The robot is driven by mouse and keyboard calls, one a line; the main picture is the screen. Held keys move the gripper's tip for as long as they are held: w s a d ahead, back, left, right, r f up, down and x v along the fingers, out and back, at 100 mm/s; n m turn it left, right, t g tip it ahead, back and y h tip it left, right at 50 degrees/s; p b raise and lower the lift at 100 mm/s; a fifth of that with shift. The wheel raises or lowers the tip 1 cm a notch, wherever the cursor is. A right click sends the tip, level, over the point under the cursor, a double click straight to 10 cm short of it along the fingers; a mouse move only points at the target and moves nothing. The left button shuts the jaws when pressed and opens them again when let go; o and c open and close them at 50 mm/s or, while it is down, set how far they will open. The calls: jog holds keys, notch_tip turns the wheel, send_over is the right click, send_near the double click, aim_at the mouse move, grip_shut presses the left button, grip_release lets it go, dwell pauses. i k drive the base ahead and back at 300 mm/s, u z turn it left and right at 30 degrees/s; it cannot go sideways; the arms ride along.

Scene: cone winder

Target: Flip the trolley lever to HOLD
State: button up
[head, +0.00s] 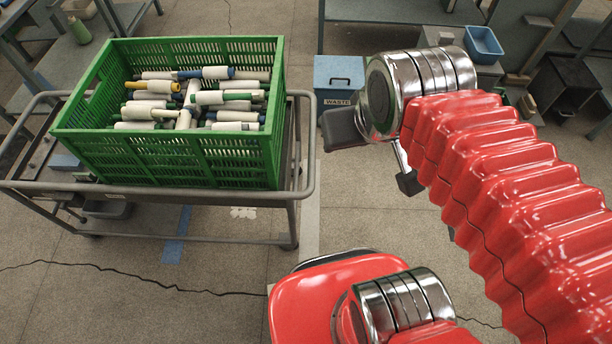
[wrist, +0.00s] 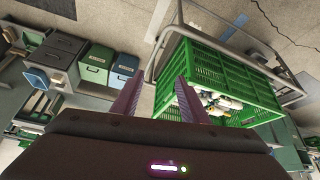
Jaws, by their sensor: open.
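The grey metal trolley (head: 215,193) stands at left in the head view and carries a green crate. A small label and fittings (head: 72,201) show at its near left edge. I cannot tell which part is the lever or how it is set. My gripper (head: 375,158) is open and empty, in the air to the right of the trolley and apart from it. In the wrist view its two fingers (wrist: 158,88) are spread, with the trolley rail (wrist: 172,38) and the green crate beyond them, mostly to the right.
The green crate (head: 180,165) holds several yarn cones and tubes. A blue WASTE bin (head: 338,98) stands behind my gripper. A blue tray (head: 483,43) sits on a bench at the back right. The cracked floor in front of the trolley is clear.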

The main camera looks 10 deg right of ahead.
aim_at(74, 214)
jog(key=u, duration=0.25)
jog(key=k, duration=0.65)
jog(key=u, duration=0.55)
jog(key=k, duration=0.7)
jog(key=u, duration=0.85)
jog(key=i, duration=2.05)
jog(key=u, duration=0.35)
